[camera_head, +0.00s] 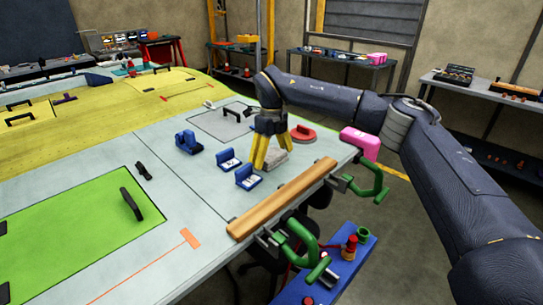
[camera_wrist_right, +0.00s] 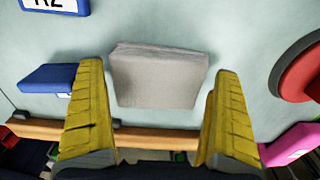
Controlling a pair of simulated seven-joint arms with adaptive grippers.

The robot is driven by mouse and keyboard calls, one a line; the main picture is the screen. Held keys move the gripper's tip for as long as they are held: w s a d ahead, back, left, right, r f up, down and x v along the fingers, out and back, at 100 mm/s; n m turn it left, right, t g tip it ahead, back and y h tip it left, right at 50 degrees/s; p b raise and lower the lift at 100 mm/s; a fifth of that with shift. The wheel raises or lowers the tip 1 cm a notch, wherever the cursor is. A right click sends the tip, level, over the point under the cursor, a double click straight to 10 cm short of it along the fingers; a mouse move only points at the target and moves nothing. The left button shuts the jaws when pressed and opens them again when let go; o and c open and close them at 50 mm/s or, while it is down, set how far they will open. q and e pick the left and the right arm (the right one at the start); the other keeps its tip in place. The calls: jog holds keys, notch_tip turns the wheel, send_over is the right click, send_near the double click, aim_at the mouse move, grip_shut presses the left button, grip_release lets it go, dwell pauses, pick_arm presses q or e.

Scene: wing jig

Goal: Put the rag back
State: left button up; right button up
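The rag (camera_head: 274,160) is a grey folded cloth lying on the pale wing surface near its right edge. In the right wrist view the rag (camera_wrist_right: 158,77) lies flat between and just beyond my fingers. My right gripper (camera_head: 267,160) points down over the rag, and its yellow fingers partly hide it. In the wrist view the right gripper (camera_wrist_right: 158,125) is spread wide, with a gap on both sides of the rag. Contact with the surface cannot be told. My left gripper is not in view.
Blue labelled blocks (camera_head: 247,177) stand left of the rag. A red round object (camera_head: 303,134) and a pink box (camera_head: 360,143) are to its right. A wooden bar (camera_head: 283,198) with green clamps (camera_head: 370,181) lines the near edge. A blue tray (camera_head: 335,268) sits below.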

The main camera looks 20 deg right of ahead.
aim_at(271, 153)
jog(key=shift+r, duration=0.1)
notch_tip(271, 153, up, 12)
dwell(0.8)
dwell(0.3)
